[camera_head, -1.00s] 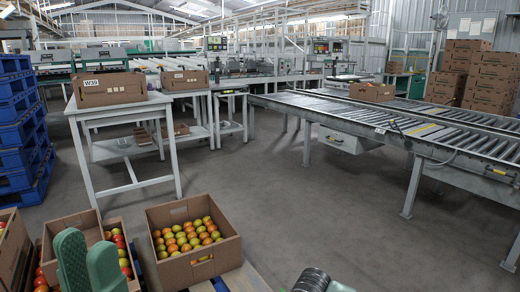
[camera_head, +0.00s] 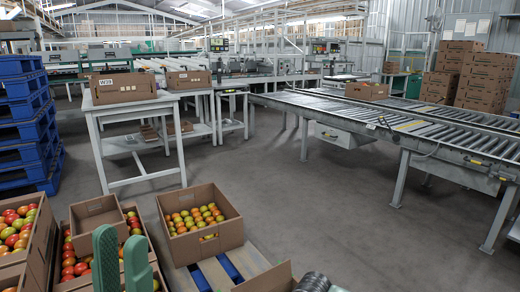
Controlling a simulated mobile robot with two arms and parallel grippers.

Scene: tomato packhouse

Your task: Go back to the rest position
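My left gripper (camera_head: 121,262) shows at the bottom left of the head view as two upright green fingers with a narrow gap between them. It is open, with nothing seen between the fingers. It stands in front of a cardboard box of red tomatoes (camera_head: 95,208), overlapping it in the picture; I cannot tell how far above it is. A dark ribbed part at the bottom edge, right of the middle, looks like part of my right arm. No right gripper fingers show.
A box of orange and yellow tomatoes (camera_head: 222,240) sits on a pallet (camera_head: 258,261). Another tomato box (camera_head: 42,245) is at far left. Blue stacked pallets (camera_head: 25,130), a grey table (camera_head: 140,172) and a roller conveyor (camera_head: 400,128) stand beyond. The middle floor is clear.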

